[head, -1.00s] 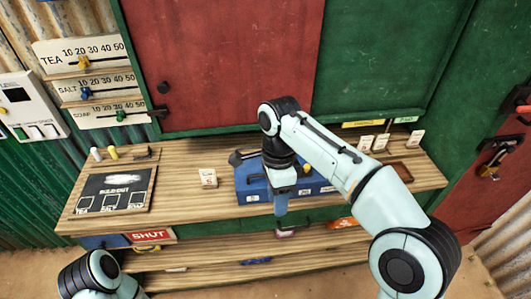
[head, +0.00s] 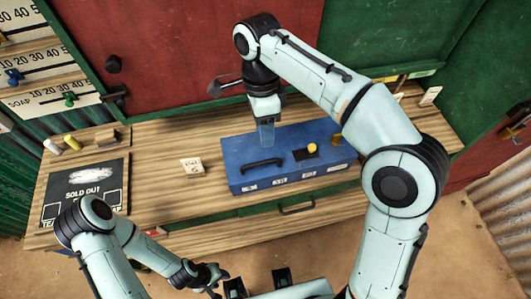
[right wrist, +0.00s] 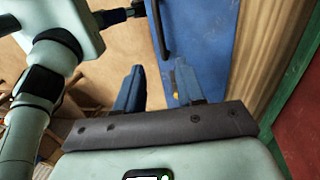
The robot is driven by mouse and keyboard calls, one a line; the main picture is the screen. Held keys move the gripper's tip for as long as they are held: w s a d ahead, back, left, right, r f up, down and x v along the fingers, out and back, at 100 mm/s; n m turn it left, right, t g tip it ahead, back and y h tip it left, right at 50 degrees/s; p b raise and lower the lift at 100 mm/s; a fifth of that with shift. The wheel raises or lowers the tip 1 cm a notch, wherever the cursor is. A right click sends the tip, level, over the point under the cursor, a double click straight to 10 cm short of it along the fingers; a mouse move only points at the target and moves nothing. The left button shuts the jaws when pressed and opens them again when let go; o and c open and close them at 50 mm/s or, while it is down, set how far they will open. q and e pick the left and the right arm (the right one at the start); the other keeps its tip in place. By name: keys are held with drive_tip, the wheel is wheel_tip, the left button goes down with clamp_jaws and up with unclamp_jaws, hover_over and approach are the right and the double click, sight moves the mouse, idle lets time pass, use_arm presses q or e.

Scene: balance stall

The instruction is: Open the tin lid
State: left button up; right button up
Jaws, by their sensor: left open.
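My right gripper (head: 266,135) points down over the tin's rear left part in the head view. In the right wrist view its fingers (right wrist: 157,85) are apart with nothing between them, and the tin's blue top (right wrist: 200,40) and handle (right wrist: 162,30) lie beyond. My left gripper (head: 210,279) is low at the counter's front, apart from the tin; its fingertips are hard to make out.
A small white card (head: 192,168) stands left of the tin. A black sold-out board (head: 85,188) lies at the counter's left, with chalk-like pieces (head: 72,142) behind it. A drawer handle (head: 297,207) is below the tin. The red panel (head: 180,60) rises behind. Bare counter lies between board and card.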

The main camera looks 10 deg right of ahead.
sight(267, 161)
drive_tip(key=f, duration=0.3)
drive_tip(key=s+f+b, duration=0.1)
drive_tip(key=f, duration=0.2)
drive_tip(key=f+b, duration=0.1)
drive_tip(key=f, duration=0.1)
drive_tip(key=shift+s+f, duration=0.25)
drive_tip(key=shift+f, duration=0.15)
use_arm(q)
drive_tip(key=f, duration=0.1)
drive_tip(key=s+f, duration=0.1)
drive_tip(key=f, duration=0.1)
drive_tip(key=shift+s, duration=0.1)
use_arm(e)
clamp_jaws()
